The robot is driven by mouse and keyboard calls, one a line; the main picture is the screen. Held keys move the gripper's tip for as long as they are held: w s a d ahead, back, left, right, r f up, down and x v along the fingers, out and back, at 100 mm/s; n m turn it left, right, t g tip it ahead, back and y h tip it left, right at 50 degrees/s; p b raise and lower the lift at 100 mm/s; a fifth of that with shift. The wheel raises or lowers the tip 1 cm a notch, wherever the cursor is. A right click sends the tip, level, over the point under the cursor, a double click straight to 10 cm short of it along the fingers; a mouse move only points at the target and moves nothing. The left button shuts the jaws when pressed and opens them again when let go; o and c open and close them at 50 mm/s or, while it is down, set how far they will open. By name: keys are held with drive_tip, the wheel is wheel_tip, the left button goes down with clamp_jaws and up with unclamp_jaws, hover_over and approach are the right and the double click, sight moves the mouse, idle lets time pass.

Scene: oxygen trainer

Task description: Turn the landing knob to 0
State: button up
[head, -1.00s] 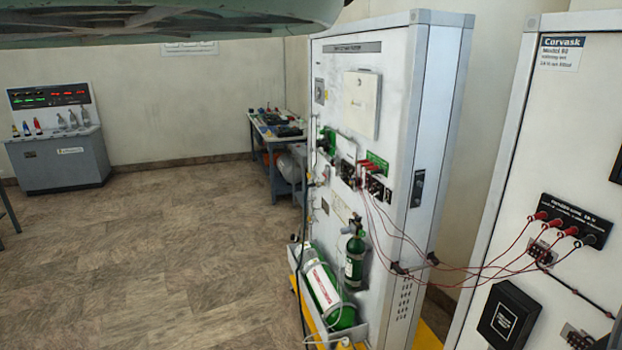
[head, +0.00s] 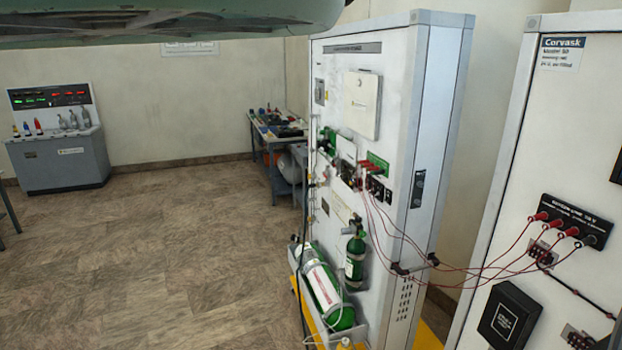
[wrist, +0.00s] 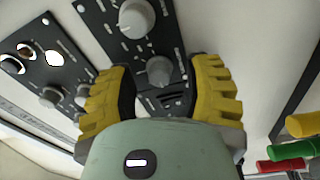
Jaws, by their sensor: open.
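In the wrist view, my gripper (wrist: 161,66) is open, with one yellow ribbed finger on each side of a dark panel (wrist: 150,47). A round grey knob (wrist: 159,71) on this panel shows between the fingers. I cannot tell whether either finger touches it. A second grey knob (wrist: 136,18) sits above it on the same panel. The labels and scale marks are too small to read, so I cannot tell which knob is the landing knob or where it points. My gripper does not show in the head view.
In the wrist view, another dark panel (wrist: 38,72) with small knobs lies to the left, and red, green and yellow plugs (wrist: 300,145) stick out at the lower right. In the head view, red leads (head: 470,268) span from the white cabinet (head: 395,60) to the right one. The floor (head: 150,250) is clear.

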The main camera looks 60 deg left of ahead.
drive_tip(key=shift+s, duration=0.1)
drive_tip(key=v, duration=1.1)
drive_tip(key=shift+s, duration=0.4)
idle(0.3)
drive_tip(key=shift+a+f, duration=0.1)
drive_tip(key=shift+a, duration=0.05)
